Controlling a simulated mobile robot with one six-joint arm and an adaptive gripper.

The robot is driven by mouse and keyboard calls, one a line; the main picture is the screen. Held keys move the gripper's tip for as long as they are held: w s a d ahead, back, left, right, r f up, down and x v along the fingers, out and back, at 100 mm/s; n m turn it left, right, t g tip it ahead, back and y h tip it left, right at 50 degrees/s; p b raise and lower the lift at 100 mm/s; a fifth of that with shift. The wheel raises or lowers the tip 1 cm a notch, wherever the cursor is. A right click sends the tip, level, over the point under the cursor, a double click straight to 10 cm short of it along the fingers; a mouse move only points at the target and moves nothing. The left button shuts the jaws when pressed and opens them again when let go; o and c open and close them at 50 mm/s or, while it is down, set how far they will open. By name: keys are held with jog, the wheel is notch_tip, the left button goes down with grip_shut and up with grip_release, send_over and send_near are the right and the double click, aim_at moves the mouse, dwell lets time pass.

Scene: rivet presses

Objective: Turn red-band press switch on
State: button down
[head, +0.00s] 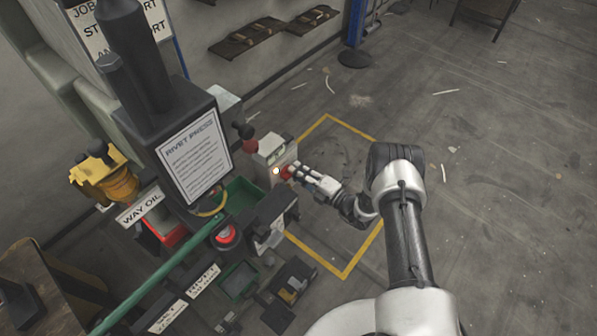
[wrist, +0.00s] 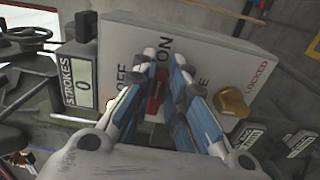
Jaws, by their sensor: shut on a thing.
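The rivet press (head: 165,120) stands at the left in the head view, with a light control box (head: 272,156) on its right side. My gripper (head: 294,172) reaches this box from the right. In the wrist view its two blue-padded fingers (wrist: 163,72) are shut on a red switch (wrist: 157,92) on the panel. The fingers hide the switch's sides and parts of the labels. "ON" reads beyond the fingertips and "OFF" to their left. I cannot tell exactly which mark the switch points to. I cannot make out a red band on this press.
A yellow knob (wrist: 232,103) beside "LOCKED" sits right of the fingers, and a "STROKES" counter (wrist: 82,86) showing 0 is at the left. A green bin (head: 243,196) and a red button (head: 225,235) are near the press. The floor at the right is mostly open.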

jog(key=c, duration=1.6)
grip_release()
jog(key=v, duration=1.2)
